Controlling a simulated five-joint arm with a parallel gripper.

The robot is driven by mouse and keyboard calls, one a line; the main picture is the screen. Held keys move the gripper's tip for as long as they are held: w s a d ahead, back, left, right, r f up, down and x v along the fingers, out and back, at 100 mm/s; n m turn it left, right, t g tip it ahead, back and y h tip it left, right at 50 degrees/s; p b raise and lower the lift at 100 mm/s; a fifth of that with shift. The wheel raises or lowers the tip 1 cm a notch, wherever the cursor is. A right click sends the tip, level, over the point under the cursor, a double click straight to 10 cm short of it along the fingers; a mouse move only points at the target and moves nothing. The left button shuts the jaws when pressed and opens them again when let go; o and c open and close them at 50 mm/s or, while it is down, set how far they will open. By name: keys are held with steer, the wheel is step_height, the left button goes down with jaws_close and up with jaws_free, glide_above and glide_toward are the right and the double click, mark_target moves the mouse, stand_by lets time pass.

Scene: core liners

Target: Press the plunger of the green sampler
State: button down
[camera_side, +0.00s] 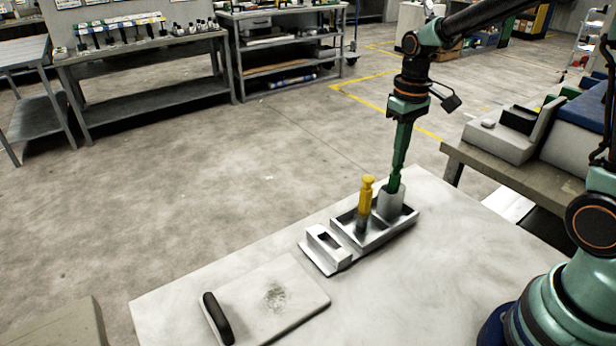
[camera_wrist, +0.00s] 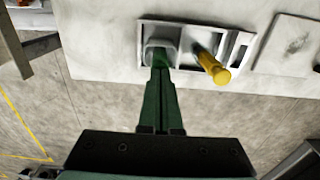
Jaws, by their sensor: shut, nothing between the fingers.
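My gripper (camera_side: 397,172) points straight down with its long dark green fingers together and nothing between them. The fingertips are at the mouth of a grey cup (camera_side: 390,207) at the right end of a tray; the wrist view shows the shut gripper (camera_wrist: 160,74) over the same cup. A brighter green piece, likely the top of the green sampler (camera_side: 393,188), shows just below the fingertips. It also shows in the wrist view (camera_wrist: 160,60). The rest of it is hidden in the cup, and I cannot tell whether the fingertips touch it.
A yellow sampler (camera_side: 366,195) with a dark lower part stands upright in the tray (camera_side: 376,238), close left of the cup. A pale slotted block (camera_side: 327,247) is at the tray's left end. A pale board (camera_side: 281,293) with a black handle lies front left. Open tabletop surrounds these.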

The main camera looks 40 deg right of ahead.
steer(key=shift+s+f, duration=0.1)
steer(key=shift+f, duration=0.7)
stand_by(0.4)
steer(key=shift+r, duration=3.65)
steer(key=shift+a+r, duration=0.1)
steer(key=s+a+r+t, duration=0.3)
steer(key=s+a+t, duration=0.2)
steer(key=s, duration=0.5)
steer(key=shift+a+r+t, duration=0.25)
steer(key=shift+t, duration=0.05)
